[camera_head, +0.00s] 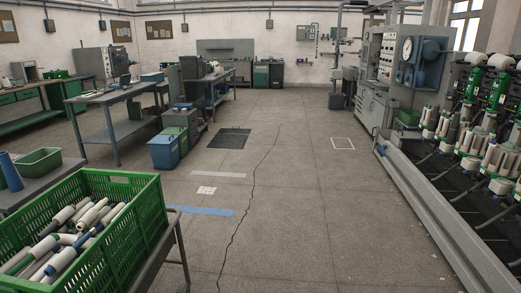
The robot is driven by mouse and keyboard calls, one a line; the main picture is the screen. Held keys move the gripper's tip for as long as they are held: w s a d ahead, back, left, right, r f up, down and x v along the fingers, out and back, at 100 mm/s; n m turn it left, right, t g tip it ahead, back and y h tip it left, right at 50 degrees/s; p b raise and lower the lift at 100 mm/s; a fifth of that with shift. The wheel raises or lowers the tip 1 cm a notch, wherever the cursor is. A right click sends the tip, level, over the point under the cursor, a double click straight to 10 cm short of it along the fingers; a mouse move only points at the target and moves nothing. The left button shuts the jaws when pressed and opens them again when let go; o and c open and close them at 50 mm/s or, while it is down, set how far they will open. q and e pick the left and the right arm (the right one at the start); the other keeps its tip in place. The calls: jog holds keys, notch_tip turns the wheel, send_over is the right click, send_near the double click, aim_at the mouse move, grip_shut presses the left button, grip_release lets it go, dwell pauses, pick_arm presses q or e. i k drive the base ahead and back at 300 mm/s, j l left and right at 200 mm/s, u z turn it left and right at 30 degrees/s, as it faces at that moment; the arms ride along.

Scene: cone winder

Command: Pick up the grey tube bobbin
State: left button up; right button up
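A green slatted crate (129,180) stands at the lower left on a grey stand. Several bobbins lie jumbled inside it. Some are white, such as a pale one (93,214); others look grey, such as a grey bobbin (62,215) near the back left. Some have dark or blue parts. I cannot tell for sure which one is the grey tube bobbin, and the lower ones are partly hidden. Neither of my grippers is in view.
A blue cone (10,171) and a green bin (39,162) stand on a bench at left. The cone winder (480,140) with several bobbins runs along the right. A blue bin (164,150) stands farther back. The middle floor (290,210) is clear.

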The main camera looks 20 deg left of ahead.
aim_at(59, 219)
jog(key=i+u, duration=0.35)
jog(key=i, duration=0.25)
jog(key=i+l+u, duration=0.25)
jog(key=i+u, duration=0.15)
jog(key=i, duration=0.15)
jog(key=i+l+u, duration=0.25)
jog(key=u, duration=0.15)
jog(key=i+l+u, duration=0.4)
jog(key=i+j, duration=0.05)
